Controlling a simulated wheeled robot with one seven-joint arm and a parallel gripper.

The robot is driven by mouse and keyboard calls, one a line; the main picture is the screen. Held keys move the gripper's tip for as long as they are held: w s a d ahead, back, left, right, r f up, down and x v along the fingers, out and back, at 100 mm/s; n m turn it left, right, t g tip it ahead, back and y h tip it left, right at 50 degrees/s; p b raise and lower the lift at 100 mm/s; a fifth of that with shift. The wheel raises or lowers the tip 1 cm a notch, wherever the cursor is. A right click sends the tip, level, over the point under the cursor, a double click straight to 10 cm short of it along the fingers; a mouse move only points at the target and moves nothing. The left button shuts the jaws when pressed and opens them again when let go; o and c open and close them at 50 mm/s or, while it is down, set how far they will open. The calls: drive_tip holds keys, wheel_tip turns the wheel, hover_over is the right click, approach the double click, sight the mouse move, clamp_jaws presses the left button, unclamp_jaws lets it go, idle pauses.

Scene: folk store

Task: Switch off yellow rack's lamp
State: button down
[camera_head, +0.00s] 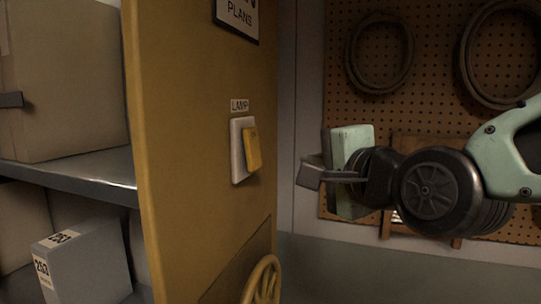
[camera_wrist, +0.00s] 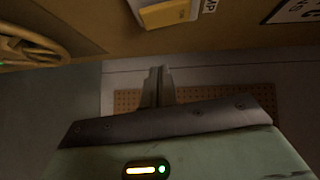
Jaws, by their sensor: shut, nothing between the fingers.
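The yellow rack (camera_head: 195,150) shows its side panel in the head view. On it, under a small LAMP label (camera_head: 240,105), is a white switch plate with a yellow rocker switch (camera_head: 253,149). The rocker's lower end stands out from the plate. The switch also shows at the top of the wrist view (camera_wrist: 165,12). My gripper (camera_head: 308,172) is shut and empty, to the right of the switch and a little lower, apart from it. In the wrist view its closed fingers (camera_wrist: 159,78) point toward the panel below the switch. The lamp itself is not in view.
A spoked yellow handwheel (camera_head: 263,282) sticks out from the panel below the switch. A PLANS sign (camera_head: 238,14) is above. Boxes (camera_head: 82,262) stand on grey shelves (camera_head: 75,172) at left. A pegboard (camera_head: 430,60) with hanging coils is behind my arm.

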sight(260, 158)
drive_tip(key=w+a+f+p, duration=0.1)
drive_tip(key=w+a+p, duration=0.3)
drive_tip(key=w+a, duration=0.2)
drive_tip(key=shift+p+x, duration=0.3)
drive_tip(key=shift+x, duration=0.7)
drive_tip(key=b, duration=0.1)
drive_tip(key=f+b, duration=0.1)
drive_tip(key=b, duration=0.1)
drive_tip(key=shift+w+a+t, duration=0.1)
drive_tip(key=shift+a+t, duration=0.1)
drive_tip(key=shift+t, duration=0.1)
drive_tip(key=shift+r, duration=0.35)
